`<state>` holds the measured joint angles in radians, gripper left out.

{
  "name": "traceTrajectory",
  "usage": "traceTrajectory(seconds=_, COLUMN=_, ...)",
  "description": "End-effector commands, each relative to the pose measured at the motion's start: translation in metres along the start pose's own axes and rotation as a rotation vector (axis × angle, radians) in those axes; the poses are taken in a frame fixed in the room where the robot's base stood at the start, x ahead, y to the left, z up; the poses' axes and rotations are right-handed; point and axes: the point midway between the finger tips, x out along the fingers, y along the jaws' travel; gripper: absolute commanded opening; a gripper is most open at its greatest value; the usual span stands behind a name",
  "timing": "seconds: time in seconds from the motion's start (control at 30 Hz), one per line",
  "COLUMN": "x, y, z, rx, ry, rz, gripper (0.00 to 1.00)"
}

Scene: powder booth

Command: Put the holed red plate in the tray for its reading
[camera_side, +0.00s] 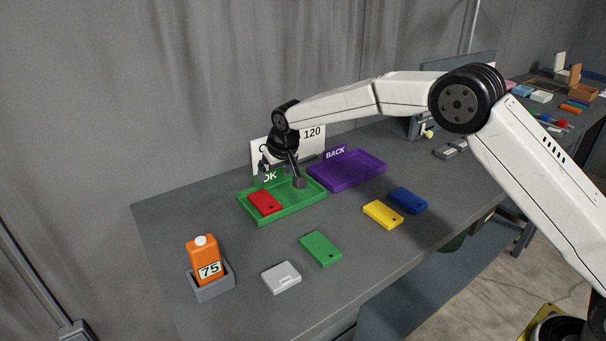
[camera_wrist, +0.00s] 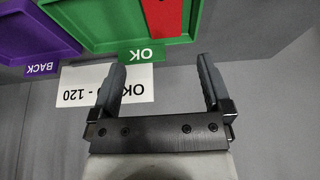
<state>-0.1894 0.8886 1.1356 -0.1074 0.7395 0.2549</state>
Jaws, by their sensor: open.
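The red plate (camera_side: 264,203) lies flat in the left part of the green tray (camera_side: 292,211), which is labelled OK. A small dark hole shows near one end of the plate. My gripper (camera_side: 281,172) is open and empty, above the back of the green tray and apart from the plate. In the wrist view, my gripper (camera_wrist: 162,75) has its fingers spread, with the red plate (camera_wrist: 163,18) partly cut off at the top edge. The purple tray (camera_side: 347,181), labelled BACK, stands to the right. An orange gauge (camera_side: 205,262) shows 75 in a grey holder (camera_side: 213,288).
A white card (camera_side: 313,138) ending in 120 stands behind the trays. Green (camera_side: 320,247), yellow (camera_side: 382,214), blue (camera_side: 408,200) and light grey (camera_side: 281,277) plates lie on the bench in front. Bare bench lies between them.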

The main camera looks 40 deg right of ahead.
Motion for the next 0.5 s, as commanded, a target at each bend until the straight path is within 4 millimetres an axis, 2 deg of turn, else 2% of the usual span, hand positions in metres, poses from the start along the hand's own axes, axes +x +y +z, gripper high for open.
traceTrajectory(seconds=0.27, x=-0.023, y=0.024, z=0.034, rx=-0.004, ry=-0.025, rz=0.000, gripper=1.00)
traceTrajectory(seconds=0.5, x=-0.048, y=0.050, z=0.085, rx=-0.006, ry=-0.055, rz=-0.001, gripper=1.00)
